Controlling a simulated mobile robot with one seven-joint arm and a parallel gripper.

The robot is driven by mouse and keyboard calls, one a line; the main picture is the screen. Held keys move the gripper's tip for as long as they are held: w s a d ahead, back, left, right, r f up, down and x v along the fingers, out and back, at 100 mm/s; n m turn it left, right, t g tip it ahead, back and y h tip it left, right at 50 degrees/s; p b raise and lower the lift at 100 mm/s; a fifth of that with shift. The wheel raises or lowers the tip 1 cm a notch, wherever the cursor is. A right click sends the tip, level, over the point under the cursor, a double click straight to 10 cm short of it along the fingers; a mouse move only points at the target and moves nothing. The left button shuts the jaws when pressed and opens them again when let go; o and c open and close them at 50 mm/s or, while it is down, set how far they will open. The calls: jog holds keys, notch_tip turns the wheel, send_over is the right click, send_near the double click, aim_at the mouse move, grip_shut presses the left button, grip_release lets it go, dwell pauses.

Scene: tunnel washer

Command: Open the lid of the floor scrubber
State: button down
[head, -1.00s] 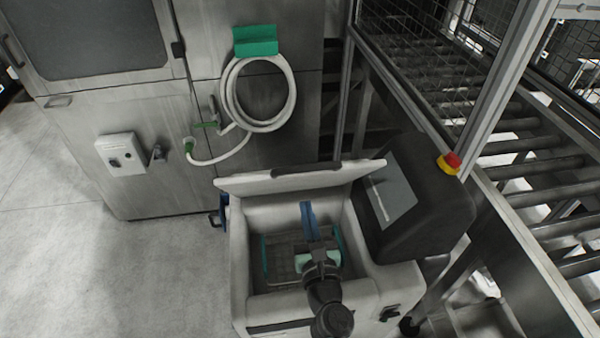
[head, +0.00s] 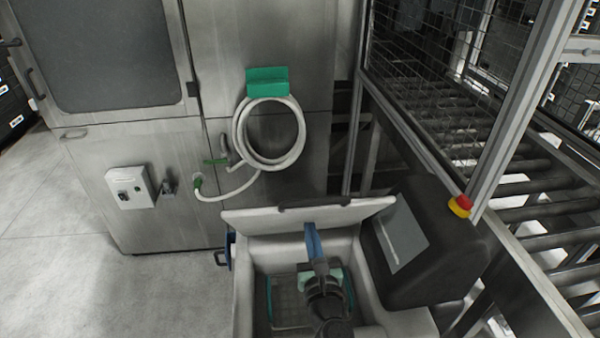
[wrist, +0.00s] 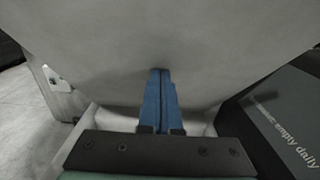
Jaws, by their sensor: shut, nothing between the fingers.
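The floor scrubber (head: 244,300) is a light grey tank body with a dark control console (head: 437,240) at its right. Its lid (head: 263,221) is raised at the back and stands steeply, so the tank shows open. In the wrist view the lid's pale inner face (wrist: 160,50) fills the upper picture. My gripper (head: 309,228) has blue fingers, shut and empty, and its tips reach up in front of the lid's inner face. In the wrist view the fingertips (wrist: 160,72) are at or very close to that face; contact is hard to tell.
A teal-edged basket (head: 287,305) lies inside the tank. Behind stands a steel washer cabinet (head: 150,225) with a coiled hose (head: 240,140). A roller conveyor (head: 530,170) with mesh guarding is at the right. Open floor (head: 60,270) lies at the left.

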jog(key=shift+w+a+r+b, duration=0.15)
jog(key=shift+w+b, duration=0.3)
jog(key=shift+w, duration=0.65)
jog(key=shift+w+a+r+b, duration=0.1)
jog(key=shift+w+a+b, duration=0.25)
jog(key=shift+w, duration=0.8)
jog(key=shift+w+a+r+b, duration=0.15)
jog(key=shift+w+b, duration=0.35)
jog(key=shift+w, duration=0.6)
jog(key=shift+w+a+r+b, duration=0.65)
jog(key=shift+w+b, duration=2.05)
jog(key=shift+w, duration=1)
jog(key=s+d+p, duration=0.3)
jog(key=s+p, duration=0.7)
jog(key=s, duration=0.5)
jog(key=shift+s+f, duration=0.15)
jog(key=shift+s, duration=0.25)
